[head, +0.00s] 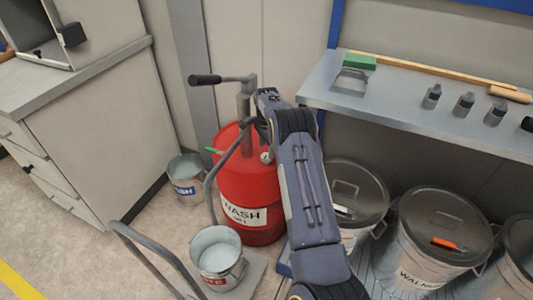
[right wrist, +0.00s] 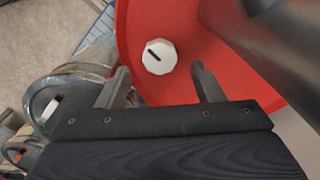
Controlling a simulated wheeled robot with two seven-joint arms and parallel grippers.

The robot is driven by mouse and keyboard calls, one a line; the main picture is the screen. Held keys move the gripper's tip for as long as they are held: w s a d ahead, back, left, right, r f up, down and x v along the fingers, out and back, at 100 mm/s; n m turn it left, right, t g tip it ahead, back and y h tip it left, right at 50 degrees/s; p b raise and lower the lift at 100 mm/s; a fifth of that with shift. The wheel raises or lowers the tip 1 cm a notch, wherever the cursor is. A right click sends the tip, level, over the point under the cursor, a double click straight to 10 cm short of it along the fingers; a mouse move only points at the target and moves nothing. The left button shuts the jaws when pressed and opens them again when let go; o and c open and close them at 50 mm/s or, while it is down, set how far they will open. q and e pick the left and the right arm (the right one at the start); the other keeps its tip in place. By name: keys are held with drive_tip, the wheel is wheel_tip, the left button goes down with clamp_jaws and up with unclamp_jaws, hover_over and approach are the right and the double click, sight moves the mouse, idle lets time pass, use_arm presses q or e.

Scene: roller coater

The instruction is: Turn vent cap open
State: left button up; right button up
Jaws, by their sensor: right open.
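The vent cap (right wrist: 158,57) is a white, many-sided knob with a dark line on its face. It sits on the top of the red drum (right wrist: 225,65) in the right wrist view. In the head view the drum (head: 247,195) stands on the floor, and the pale cap (head: 267,157) shows beside my right arm. My right gripper (right wrist: 160,80) is open and empty, its two fingers apart with the cap in line between and just beyond their tips. I cannot tell whether they touch it. My left gripper is not in view.
A hand pump (head: 245,100) with a crank handle rises from the drum, close to my right gripper. Buckets (head: 217,258) stand left and in front. Lidded metal cans (head: 440,225) stand at right under a shelf (head: 415,115) holding small bottles.

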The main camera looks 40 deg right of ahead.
sight(266, 155)
drive_tip(key=shift+f, duration=1.95)
drive_tip(key=c, duration=1)
